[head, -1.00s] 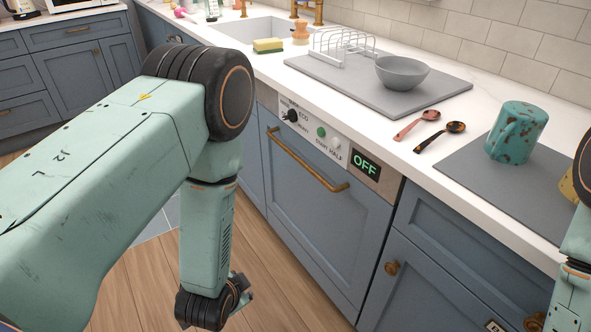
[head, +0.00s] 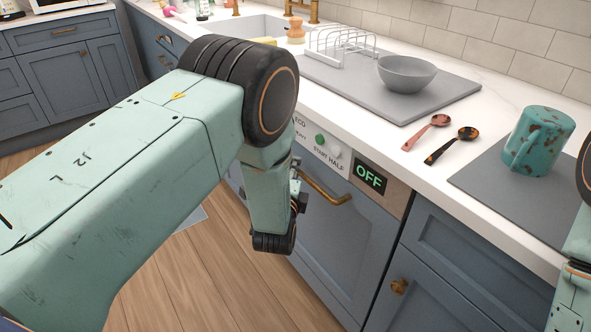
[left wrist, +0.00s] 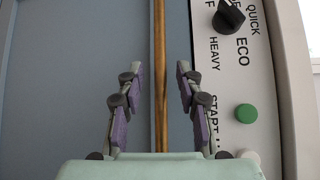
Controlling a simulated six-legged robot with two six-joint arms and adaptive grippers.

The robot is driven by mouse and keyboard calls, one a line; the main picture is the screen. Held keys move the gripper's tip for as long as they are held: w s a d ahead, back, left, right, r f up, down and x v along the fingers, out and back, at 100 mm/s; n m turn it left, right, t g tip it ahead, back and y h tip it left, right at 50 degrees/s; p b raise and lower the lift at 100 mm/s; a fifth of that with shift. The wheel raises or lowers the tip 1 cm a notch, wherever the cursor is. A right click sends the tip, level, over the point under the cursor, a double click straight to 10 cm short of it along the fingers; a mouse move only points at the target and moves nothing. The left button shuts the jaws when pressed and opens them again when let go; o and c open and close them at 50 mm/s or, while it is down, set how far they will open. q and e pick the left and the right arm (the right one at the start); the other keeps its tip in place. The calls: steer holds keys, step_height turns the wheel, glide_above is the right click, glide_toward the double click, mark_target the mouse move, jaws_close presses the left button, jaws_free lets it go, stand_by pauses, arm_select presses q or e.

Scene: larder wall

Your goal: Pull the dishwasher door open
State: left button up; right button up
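The dishwasher door (head: 345,245) is a blue-grey panel below the counter and looks shut. Its brass bar handle (head: 328,187) runs across the top, partly hidden behind my left arm. In the left wrist view the handle (left wrist: 160,70) runs lengthwise between the two fingers of my left gripper (left wrist: 160,95). The fingers are open, one on each side of the bar, with a gap to it on both sides. The control strip (left wrist: 245,80) with a black dial and green button lies beside them. A display (head: 369,176) reads OFF. My right gripper is not in view; only part of that arm shows.
A grey bowl (head: 407,74), a dish rack (head: 340,48), two spoons (head: 440,138) and a turquoise mug (head: 537,142) stand on the counter (head: 395,150) above. A drawer and cabinet with a knob (head: 399,286) adjoin on the right.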

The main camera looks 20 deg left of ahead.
arm_select(q)
steer(key=shift+w+a, duration=0.25)
steer(key=shift+w, duration=0.7)
steer(key=shift+w+f, duration=0.1)
steer(key=shift+w, duration=0.05)
steer(key=shift+d, duration=0.1)
jaws_close()
